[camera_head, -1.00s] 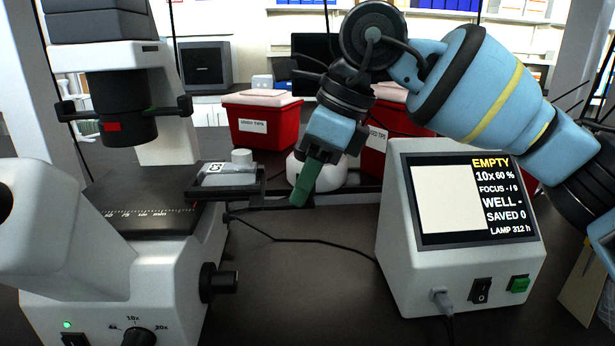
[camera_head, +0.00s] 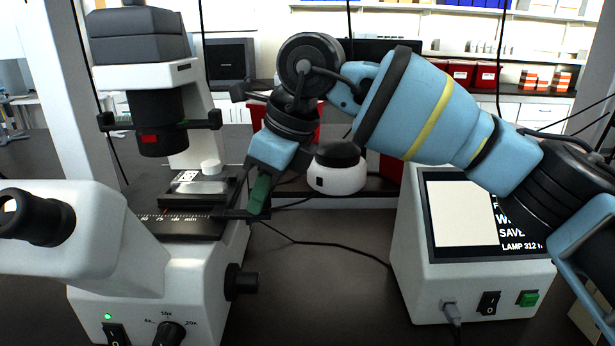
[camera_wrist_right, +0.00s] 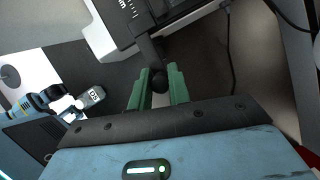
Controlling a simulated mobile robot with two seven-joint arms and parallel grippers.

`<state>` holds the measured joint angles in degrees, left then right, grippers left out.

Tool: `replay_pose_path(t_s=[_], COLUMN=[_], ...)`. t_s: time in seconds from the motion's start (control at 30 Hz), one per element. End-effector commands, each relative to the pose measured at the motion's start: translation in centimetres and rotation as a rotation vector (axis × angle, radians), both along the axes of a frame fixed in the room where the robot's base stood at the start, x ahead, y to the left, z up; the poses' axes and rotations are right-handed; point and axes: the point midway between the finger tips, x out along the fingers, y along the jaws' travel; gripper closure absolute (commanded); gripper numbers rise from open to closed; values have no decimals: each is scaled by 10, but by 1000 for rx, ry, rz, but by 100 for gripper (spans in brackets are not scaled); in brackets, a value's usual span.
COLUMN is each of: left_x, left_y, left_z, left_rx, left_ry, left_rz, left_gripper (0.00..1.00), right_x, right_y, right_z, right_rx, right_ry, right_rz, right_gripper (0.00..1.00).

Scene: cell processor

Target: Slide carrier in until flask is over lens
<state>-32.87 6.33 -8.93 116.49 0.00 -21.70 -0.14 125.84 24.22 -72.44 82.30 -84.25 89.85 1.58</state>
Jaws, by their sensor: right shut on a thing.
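The flask (camera_head: 208,187) lies flat, with a white cap and a label. It rests in the dark carrier (camera_head: 190,202), above the right part of the microscope stage (camera_head: 190,231) and right of the black condenser (camera_head: 158,120) overhead. The lens under the stage is hidden. My right gripper (camera_head: 257,208), with green fingers, is at the carrier's handle, right of the stage. In the right wrist view, its fingers (camera_wrist_right: 160,85) are shut around the handle's dark round knob (camera_wrist_right: 160,83). My left gripper is not in view.
The white control box (camera_head: 470,285) with a screen stands on the right, partly behind my right arm. A white device with a black top (camera_head: 341,175) stands behind the gripper. A cable crosses the bench. The bench front between microscope and box is clear.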

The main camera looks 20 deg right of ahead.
Motion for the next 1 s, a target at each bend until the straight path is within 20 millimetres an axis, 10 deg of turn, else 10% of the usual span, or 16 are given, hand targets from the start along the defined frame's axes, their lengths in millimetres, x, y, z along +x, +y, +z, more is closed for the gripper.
replay_pose_path(t_s=[0.27, 0.67, 0.7, 0.8, 1.0], left_x=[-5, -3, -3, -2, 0], left_y=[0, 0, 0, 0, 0], left_z=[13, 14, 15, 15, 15], left_rx=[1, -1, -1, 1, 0], left_ry=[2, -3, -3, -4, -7], left_rz=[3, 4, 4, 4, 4], left_gripper=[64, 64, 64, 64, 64], right_x=[12, 15, 15, 14, 14], right_y=[46, 50, 50, 50, 50], right_z=[4, 1, 1, 1, 0], right_rx=[1, 1, 1, 0, 0], right_ry=[-4, -4, -4, -3, -3], right_rz=[-1, -2, -2, -2, -2], right_gripper=[100, 100, 78, 65, 60])
